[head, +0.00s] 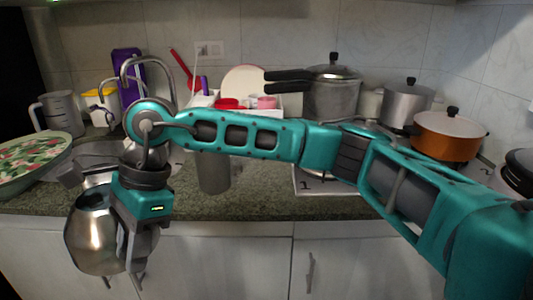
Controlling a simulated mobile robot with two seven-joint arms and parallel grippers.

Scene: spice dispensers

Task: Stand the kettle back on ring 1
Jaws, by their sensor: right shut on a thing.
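The kettle (92,240) is a shiny round steel vessel at the lower left of the head view, in front of the counter's edge and lower than its top. My right gripper (130,250) is shut on it, at its right side; the gripper hides part of the kettle, and I cannot tell exactly which part is gripped. A white hob panel marked "1" (306,186) lies at the counter's front, right of centre. My right arm crosses over it and hides much of ring 1. My left gripper is not in view.
A pressure cooker (333,98), a steel pot (405,106) and an orange pot (448,137) stand behind my arm. A grey cylinder (214,175) stands on the counter (250,204). A floral tray (32,152) and a grey jug (62,114) are at the left.

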